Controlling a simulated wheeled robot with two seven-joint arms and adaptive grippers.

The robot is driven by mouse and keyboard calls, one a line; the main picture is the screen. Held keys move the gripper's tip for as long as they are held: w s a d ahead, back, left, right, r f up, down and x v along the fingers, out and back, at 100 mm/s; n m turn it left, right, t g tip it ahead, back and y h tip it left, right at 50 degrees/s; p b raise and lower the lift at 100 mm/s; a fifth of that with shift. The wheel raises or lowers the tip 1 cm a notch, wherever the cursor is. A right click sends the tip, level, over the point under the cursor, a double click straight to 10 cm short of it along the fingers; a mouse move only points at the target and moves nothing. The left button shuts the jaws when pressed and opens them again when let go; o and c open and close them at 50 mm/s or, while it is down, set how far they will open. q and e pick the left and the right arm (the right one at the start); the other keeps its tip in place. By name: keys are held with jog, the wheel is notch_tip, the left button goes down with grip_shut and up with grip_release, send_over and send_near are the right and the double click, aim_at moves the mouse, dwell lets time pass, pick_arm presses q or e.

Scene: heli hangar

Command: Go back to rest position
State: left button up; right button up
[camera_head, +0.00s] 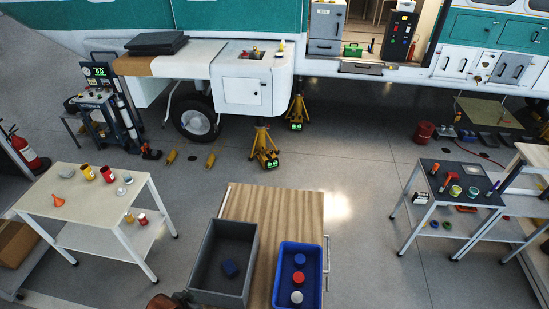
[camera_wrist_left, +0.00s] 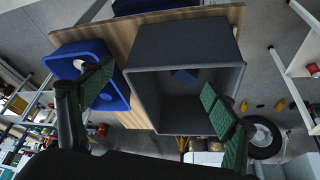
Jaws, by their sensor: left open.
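My left gripper (camera_wrist_left: 160,88) is open, its green-padded fingers spread wide with nothing between them. In the wrist view it faces the open grey bin (camera_wrist_left: 188,45). In the head view only a dark and brown part of my left arm shows at the bottom edge, left of the grey bin (camera_head: 246,255). A blue piece (camera_head: 230,268) lies in the bin and also shows in the wrist view (camera_wrist_left: 186,76). My right gripper is in neither view.
The bin stands on a wooden-topped table (camera_head: 285,205) beside a blue tray (camera_head: 315,252) with blue, red and white round pieces. A white table (camera_head: 50,205) stands left, a dark-topped table (camera_head: 440,180) right.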

pick_arm(q)
jog(key=s+a+r+n+y, duration=0.4)
jog(key=s+a+n, duration=0.3)
jog(key=s+a, duration=0.45)
notch_tip(320, 180, down, 39)
jog(key=s+d+m+g+h+b, duration=0.1)
jog(key=d+g+b, duration=0.1)
jog(key=b, duration=1)
jog(key=s+f+b, duration=0.4)
jog(key=s+f, duration=0.2)
jog(key=f, duration=0.4)
jog(key=s+f+b, duration=0.4)
jog(key=s+f, duration=0.3)
jog(key=f, duration=0.4)
jog(key=s+f+g+b, duration=0.1)
jog(key=s+f+b, duration=0.3)
jog(key=s+f, duration=0.3)
notch_tip(320, 180, down, 4)
jog(key=shift+d+f+m, duration=0.25)
jog(key=shift+d+m, duration=0.1)
jog(key=shift+m, duration=0.05)
